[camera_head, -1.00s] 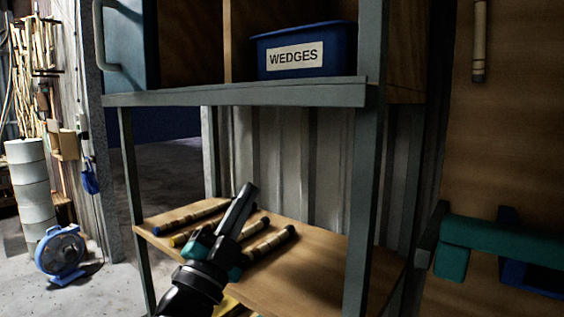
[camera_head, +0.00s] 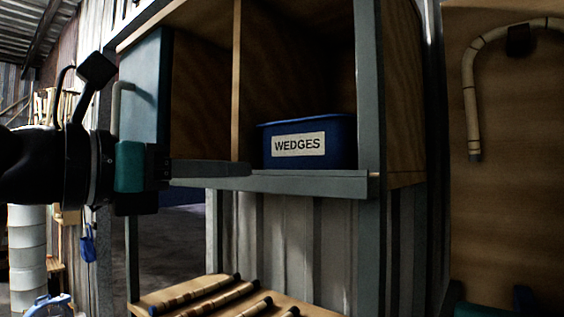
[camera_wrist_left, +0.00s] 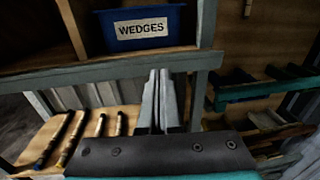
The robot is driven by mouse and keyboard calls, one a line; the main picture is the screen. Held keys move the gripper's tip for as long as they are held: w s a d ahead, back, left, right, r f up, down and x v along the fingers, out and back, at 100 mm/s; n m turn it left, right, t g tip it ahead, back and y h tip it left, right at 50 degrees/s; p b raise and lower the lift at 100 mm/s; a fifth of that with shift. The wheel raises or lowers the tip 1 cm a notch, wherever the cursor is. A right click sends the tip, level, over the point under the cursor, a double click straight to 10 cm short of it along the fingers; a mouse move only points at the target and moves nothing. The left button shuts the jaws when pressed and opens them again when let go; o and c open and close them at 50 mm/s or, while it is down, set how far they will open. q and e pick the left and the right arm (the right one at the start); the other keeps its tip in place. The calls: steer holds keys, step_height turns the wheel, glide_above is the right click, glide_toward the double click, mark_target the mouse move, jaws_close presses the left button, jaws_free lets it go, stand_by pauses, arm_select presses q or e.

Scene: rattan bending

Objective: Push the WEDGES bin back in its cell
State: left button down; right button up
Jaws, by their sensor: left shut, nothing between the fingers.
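The blue WEDGES bin (camera_head: 306,142), with a white label on its front, stands upright in the right open cell (camera_head: 300,60) of the shelf unit. Its front sits near the shelf's front rail (camera_head: 310,183). It also shows at the top of the left wrist view (camera_wrist_left: 141,27). My left gripper (camera_head: 248,168) is shut and empty. Its fingers point right, in front of the rail, with the tips left of and a little below the bin. In the left wrist view the closed fingers (camera_wrist_left: 158,100) appear below the bin, apart from it. My right gripper is not in view.
A teal door with a handle (camera_head: 145,90) stands at the left cell. A wooden divider (camera_head: 236,80) separates the cells. Several rattan poles (camera_head: 205,293) lie on the lower shelf. A bent cane (camera_head: 473,95) hangs on the right panel. Racks (camera_wrist_left: 265,90) stand at the right.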

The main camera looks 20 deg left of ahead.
arm_select(q)
steer(key=a+r+n+t+y, duration=0.1)
steer(key=a+y, duration=0.1)
steer(key=p, duration=0.4)
glide_toward(294, 164)
steer(key=x, duration=0.7)
steer(key=shift+s, duration=0.1)
